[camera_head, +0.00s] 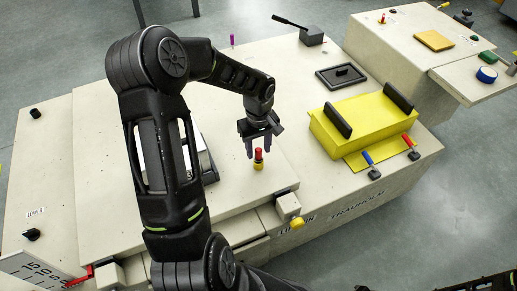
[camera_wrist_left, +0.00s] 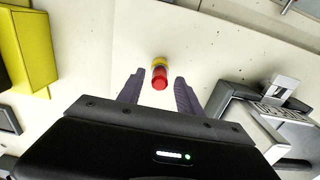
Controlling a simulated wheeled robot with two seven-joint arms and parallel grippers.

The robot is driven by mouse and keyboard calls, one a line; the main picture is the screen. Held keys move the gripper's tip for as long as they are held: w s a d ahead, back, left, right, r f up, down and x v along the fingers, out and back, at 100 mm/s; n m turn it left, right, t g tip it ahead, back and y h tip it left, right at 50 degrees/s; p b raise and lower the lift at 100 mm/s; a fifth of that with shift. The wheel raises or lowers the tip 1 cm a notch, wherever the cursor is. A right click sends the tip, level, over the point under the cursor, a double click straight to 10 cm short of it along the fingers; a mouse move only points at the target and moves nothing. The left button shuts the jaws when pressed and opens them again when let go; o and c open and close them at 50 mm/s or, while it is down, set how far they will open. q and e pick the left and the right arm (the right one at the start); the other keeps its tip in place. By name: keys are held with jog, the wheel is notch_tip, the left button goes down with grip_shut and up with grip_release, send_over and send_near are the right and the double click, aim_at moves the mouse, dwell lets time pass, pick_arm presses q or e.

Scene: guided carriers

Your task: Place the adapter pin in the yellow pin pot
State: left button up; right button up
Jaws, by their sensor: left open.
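A small red pin (camera_head: 258,154) stands upright in or on a small yellow pot (camera_head: 258,165) on the pale worktop. In the left wrist view the red pin (camera_wrist_left: 160,79) shows between the fingers, with the yellow pot (camera_wrist_left: 159,62) just beyond it. I take the red piece to be the adapter pin, though no label shows. My left gripper (camera_head: 259,147) is open, its fingers pointing down on either side of the pin. In the left wrist view the left gripper (camera_wrist_left: 159,83) shows a gap on both sides of the pin. My right gripper is not in view.
A yellow block with black handles (camera_head: 365,122) stands to the right, with blue (camera_head: 371,164) and red (camera_head: 411,147) handled clamps before it. A black tray (camera_head: 341,76) lies behind. A purple pin (camera_head: 232,41) stands at the back. The worktop around the pot is mostly clear.

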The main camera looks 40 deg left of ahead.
pick_arm(q)
notch_tip(320, 180, up, 11)
jog(key=p, duration=0.2)
dwell(0.6)
